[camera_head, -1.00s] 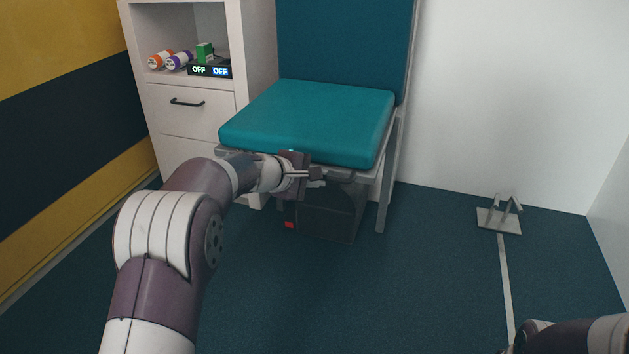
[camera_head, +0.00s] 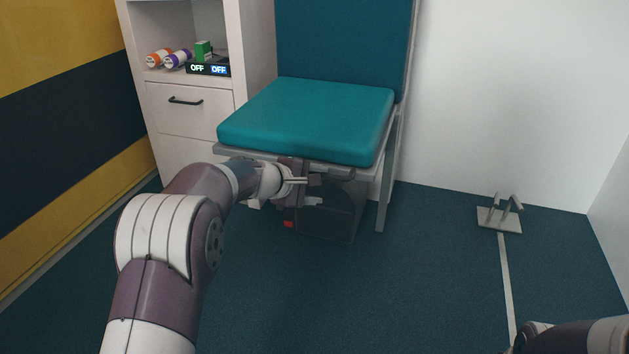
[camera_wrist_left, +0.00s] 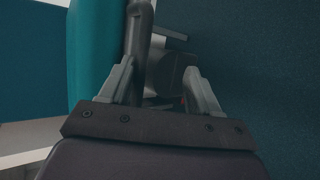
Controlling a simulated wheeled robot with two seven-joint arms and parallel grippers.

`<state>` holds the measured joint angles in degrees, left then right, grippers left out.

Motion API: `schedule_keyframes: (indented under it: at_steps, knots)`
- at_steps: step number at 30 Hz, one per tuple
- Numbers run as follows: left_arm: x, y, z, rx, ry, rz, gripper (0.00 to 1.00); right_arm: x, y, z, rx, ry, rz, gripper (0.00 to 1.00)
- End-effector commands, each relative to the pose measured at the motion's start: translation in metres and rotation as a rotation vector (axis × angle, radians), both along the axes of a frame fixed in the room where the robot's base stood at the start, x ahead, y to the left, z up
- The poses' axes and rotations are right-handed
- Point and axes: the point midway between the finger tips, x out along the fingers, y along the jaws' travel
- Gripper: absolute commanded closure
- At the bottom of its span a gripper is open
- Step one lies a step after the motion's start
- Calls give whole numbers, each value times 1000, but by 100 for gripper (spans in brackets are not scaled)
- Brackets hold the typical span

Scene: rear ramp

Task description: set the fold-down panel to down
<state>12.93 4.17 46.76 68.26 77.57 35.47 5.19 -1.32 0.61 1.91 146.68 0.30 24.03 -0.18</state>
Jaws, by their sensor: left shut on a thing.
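My left gripper (camera_head: 312,190) is just below the seat's front edge. In the left wrist view, a grey bar (camera_wrist_left: 138,30) lies against the inner side of one finger of the left gripper (camera_wrist_left: 160,70); the gripper is shut on it. The exact contact is partly hidden.
A dark box (camera_head: 333,210) stands under the seat. A white cabinet (camera_head: 185,135) with a drawer is at the left, with bottles and OFF displays (camera_head: 209,69) on its shelf. A metal floor bracket (camera_head: 499,217) is at the right. The floor in front is clear.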

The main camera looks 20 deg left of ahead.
Motion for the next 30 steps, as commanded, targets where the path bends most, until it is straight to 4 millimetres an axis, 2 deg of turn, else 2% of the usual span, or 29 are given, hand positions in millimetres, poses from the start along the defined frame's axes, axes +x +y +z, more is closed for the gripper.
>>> schedule_keyframes:
  at_steps: [1,3,5,6,12,16,21,30]
  knots:
    - [-6,2,-6,1,21,-4,60,0,0,3,0,0,0,57]
    - [-13,6,2,0,18,-2,54,0,0,9,0,0,0,57]
    - [-22,10,10,0,16,-2,53,0,0,16,0,0,0,57]
    - [-29,15,17,1,14,0,60,0,0,21,0,0,0,57]
    - [-67,36,49,0,4,3,60,0,0,46,0,0,0,57]
    - [-86,45,61,1,-1,2,60,0,0,56,0,0,0,57]
    - [-96,50,65,0,-3,1,60,0,0,59,0,0,0,57]
    - [-97,51,65,1,-5,0,60,0,0,58,0,0,0,57]
